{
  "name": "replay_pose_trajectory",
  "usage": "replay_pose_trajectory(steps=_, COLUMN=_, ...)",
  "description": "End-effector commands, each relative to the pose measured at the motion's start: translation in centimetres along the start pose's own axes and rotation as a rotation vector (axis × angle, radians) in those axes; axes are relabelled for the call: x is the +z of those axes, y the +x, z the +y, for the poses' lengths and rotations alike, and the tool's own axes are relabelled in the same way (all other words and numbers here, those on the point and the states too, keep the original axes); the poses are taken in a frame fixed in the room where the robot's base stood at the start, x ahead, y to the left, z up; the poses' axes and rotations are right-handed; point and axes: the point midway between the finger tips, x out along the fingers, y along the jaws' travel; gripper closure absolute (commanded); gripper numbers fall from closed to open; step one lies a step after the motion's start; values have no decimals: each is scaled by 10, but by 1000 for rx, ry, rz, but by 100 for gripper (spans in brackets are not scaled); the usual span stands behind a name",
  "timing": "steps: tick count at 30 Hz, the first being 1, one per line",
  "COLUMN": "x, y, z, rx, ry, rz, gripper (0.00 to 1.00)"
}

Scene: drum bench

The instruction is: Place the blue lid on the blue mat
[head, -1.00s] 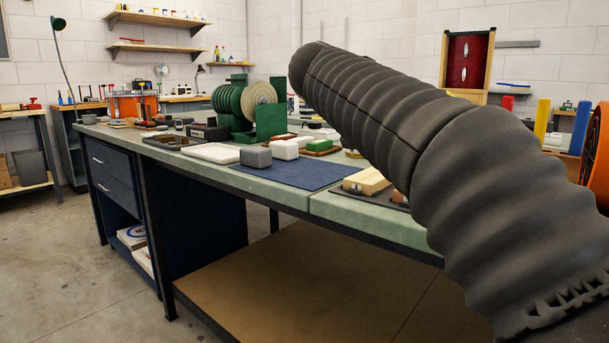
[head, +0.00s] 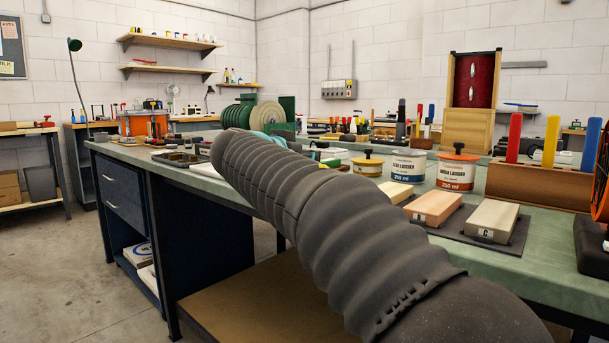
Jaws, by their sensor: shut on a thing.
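My arm crosses the middle of the head view and covers part of the bench. My gripper is hidden behind it; only a small teal part, seemingly of my own wrist, shows past the arm's far end. I cannot see the blue lid. The blue mat is hidden behind my arm. A tin with a blue label band (head: 408,166) stands on the bench with no knobbed lid visible on it.
Wooden blocks, one orange-toned (head: 434,207) and one pale (head: 492,220), lie on dark pads at the bench's near side. Red, yellow and blue upright pieces (head: 550,141) stand at the right. A green rack with discs (head: 262,115) stands farther back.

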Motion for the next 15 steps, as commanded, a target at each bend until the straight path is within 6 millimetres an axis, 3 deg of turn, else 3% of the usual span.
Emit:
replay_pose_trajectory(steps=10, x=36, y=6, z=-4, rx=1, ry=-3, rz=-1, gripper=100)
replay_pose_trajectory(steps=15, x=42, y=6, z=-4, rx=1, ry=0, rz=0, gripper=100)
